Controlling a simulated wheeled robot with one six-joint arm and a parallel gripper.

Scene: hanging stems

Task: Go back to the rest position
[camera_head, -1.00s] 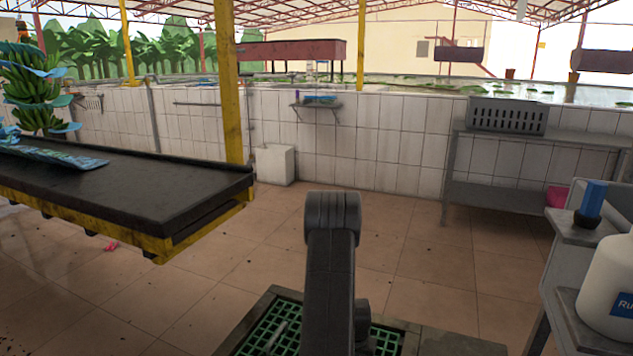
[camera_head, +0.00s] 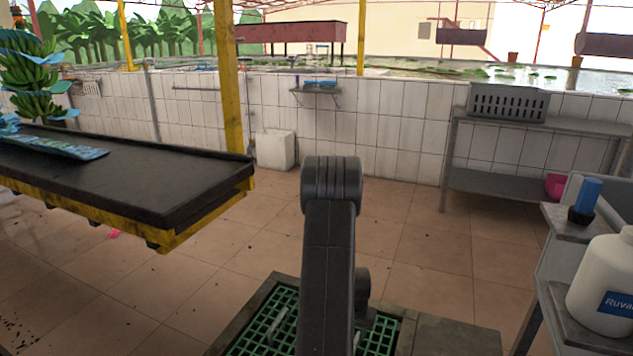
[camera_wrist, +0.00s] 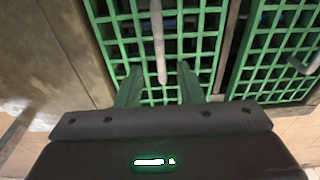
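In the head view my dark arm stands upright in the middle, and my gripper is not seen there.
The green floor grate (camera_head: 262,325) lies around the arm's foot. A black-topped, yellow-edged table (camera_head: 150,185) stands at left with banana bunches (camera_head: 35,105) above it. At right are a bench with a grey crate (camera_head: 508,101) and a stand with a white bottle (camera_head: 603,275). Tiled floor between is clear.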

